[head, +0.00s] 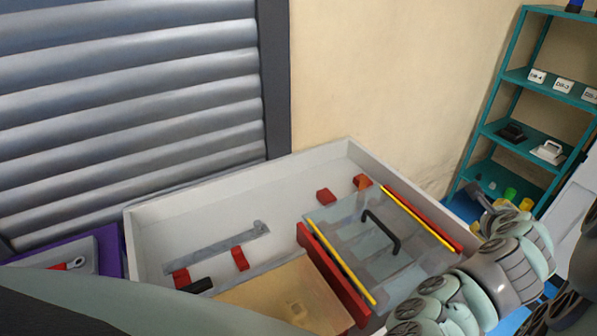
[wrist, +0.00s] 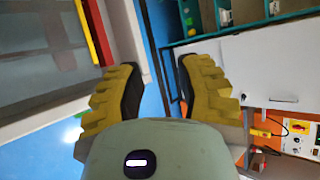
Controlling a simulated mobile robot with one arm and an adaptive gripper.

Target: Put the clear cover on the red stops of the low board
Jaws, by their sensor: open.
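The clear cover (head: 360,238) is a see-through plate with a black handle (head: 383,230) and yellow strips along two opposite edges. It lies over grey bars in the white-walled low board (head: 185,217), between a long red stop (head: 335,275) on its left and another (head: 424,218) on its right. I cannot tell whether it rests on them. In the wrist view a yellow strip and a red stop (wrist: 98,30) show at upper left. My gripper (wrist: 160,85) is open and empty, its yellow fingers apart, beyond the board's wall. In the head view its fingers are unclear.
Small red blocks (head: 240,259), a grey bar (head: 215,250) and a tan plate (head: 275,292) lie in the board. A grey shutter (head: 130,100) stands behind. A teal shelf (head: 520,140) and a white panel (wrist: 245,65) stand to the right. Blue floor shows between.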

